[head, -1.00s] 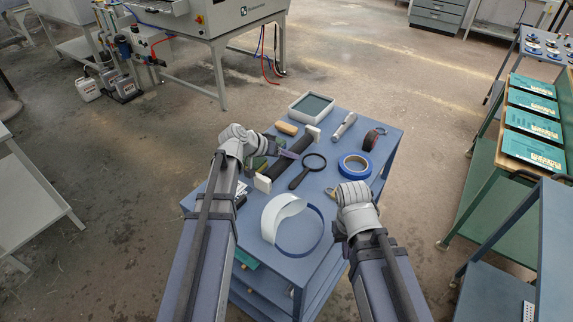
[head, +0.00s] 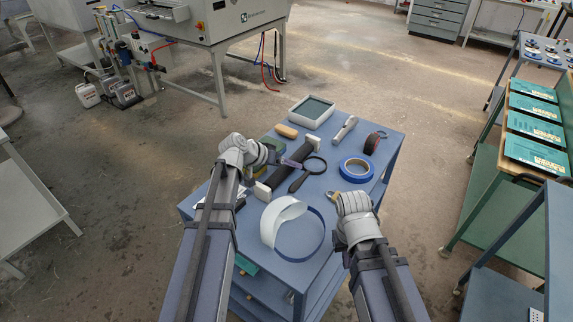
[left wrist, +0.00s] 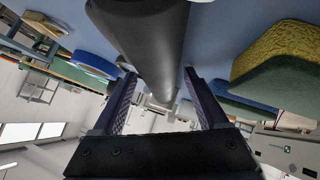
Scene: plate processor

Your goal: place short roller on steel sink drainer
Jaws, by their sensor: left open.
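The roller (head: 303,146), a black cylinder with pale end blocks, lies diagonally on the blue cart top (head: 325,205). I take it for the short roller. My left gripper (head: 286,161) is over its middle; one purple finger shows across it in the head view. In the left wrist view the roller (left wrist: 150,45) runs between the two spread fingers (left wrist: 160,100), with a gap on each side. My right gripper (head: 352,202) is above the cart's right edge, its fingertips mostly hidden. I cannot make out a steel sink drainer in these views.
A magnifying glass (head: 301,184), blue tape roll (head: 356,170), dark tape roll (head: 374,143), white curled strip (head: 284,216) and framed tray (head: 311,111) crowd the cart. A yellow-green sponge (left wrist: 277,60) lies beside the roller. A green rack (head: 505,165) stands right; open floor lies between.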

